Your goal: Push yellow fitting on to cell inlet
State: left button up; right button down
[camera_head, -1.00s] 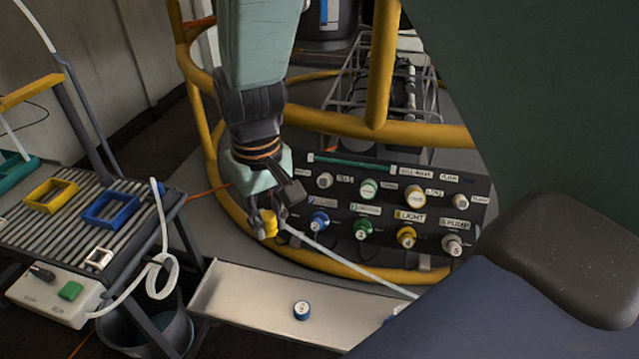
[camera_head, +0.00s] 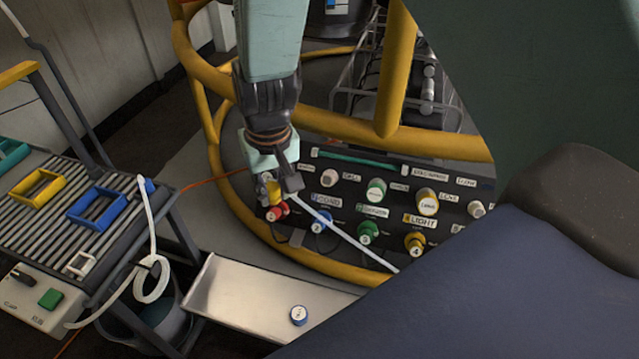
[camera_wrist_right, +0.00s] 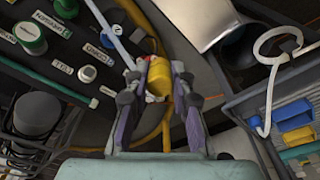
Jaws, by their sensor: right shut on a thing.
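The yellow fitting (camera_head: 274,190) is held between the fingers of my right gripper (camera_head: 280,186), at the left end of the dark port panel (camera_head: 338,212). In the right wrist view the yellow fitting (camera_wrist_right: 158,78) sits between the two fingertips of the gripper (camera_wrist_right: 160,84). A red connector (camera_head: 277,212) shows just below the fitting; I cannot tell whether they touch. The panel carries several labelled ports in two rows; most labels are too small to read, so I cannot pick out the cell inlet. My left gripper is not in view.
A white hose (camera_head: 345,232) runs diagonally in front of the panel. A yellow tube frame (camera_head: 440,143) surrounds the panel. A slatted bench (camera_head: 60,225) stands at left.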

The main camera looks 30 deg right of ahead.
jog(key=w+d+f+m+t+h+p, duration=0.2)
jog(key=w+d+f+m+t, duration=0.15)
jog(key=w+f, duration=0.2)
jog(key=m+t+h+p, duration=0.3)
jog(key=m+h+p, duration=0.15)
jog(key=h, duration=0.25)
send_near(327, 181)
jog(key=w+d, duration=0.2)
jog(key=shift+w+d+f+m+g+b, duration=0.15)
jog(key=shift+w+d+f+b, duration=0.2)
jog(key=shift+f+b, duration=0.4)
jog(key=shift+w+d+f+m+g+b, duration=0.15)
jog(key=shift+w+d+f+b, duration=0.25)
jog(key=shift+b, duration=0.5)
jog(key=shift+s+p, duration=0.1)
jog(key=shift+p, duration=0.35)
jog(key=shift+w+d+f, duration=0.25)
jog(key=shift+d+f, duration=0.1)
jog(key=shift+d, duration=0.05)
dwell(1.2)
